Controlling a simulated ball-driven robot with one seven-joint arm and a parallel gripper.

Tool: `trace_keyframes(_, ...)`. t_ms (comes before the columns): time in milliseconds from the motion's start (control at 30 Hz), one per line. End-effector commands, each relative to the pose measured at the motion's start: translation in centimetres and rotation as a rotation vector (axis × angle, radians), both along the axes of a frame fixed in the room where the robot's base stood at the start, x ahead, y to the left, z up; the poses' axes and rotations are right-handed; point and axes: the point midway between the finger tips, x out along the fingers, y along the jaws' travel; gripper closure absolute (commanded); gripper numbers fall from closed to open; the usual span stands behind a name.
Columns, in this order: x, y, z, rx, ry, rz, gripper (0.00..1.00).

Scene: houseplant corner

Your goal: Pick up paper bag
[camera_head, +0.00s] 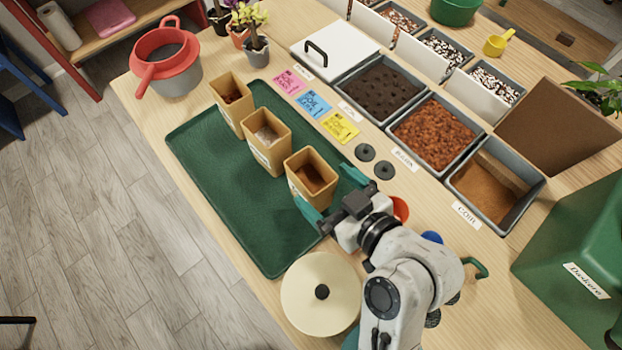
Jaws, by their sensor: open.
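Three tan open-topped paper bags stand upright in a row on a dark green tray (215,190). The far-left paper bag (230,118) and the middle paper bag (262,155) each show some contents inside. The nearest paper bag (298,187) has brown contents and stands closest to my arm. My gripper (324,192) is open, with one teal finger at the right side of this nearest bag and the other at its lower front. I cannot tell whether the fingers touch it.
Bins of dark soil (380,91), reddish bark (436,133) and brown coir (490,187) line the right. A red-and-grey pot (167,62) stands at the far left. A cream round lid (300,305) lies below the tray. The tray's left half is clear.

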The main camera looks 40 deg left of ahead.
Motion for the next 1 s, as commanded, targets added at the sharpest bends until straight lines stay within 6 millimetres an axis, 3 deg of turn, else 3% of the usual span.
trace_keyframes(500, 0.5, 4.7, -2.5, -0.001, 0.001, 0.001, 0.05)
trace_keyframes(767, 0.6, 5.0, -2.8, 0.0, 0.0, 0.0, 0.05)
trace_keyframes(1000, 0.6, 5.0, -2.7, 0.0, 0.0, 0.0, 0.25)
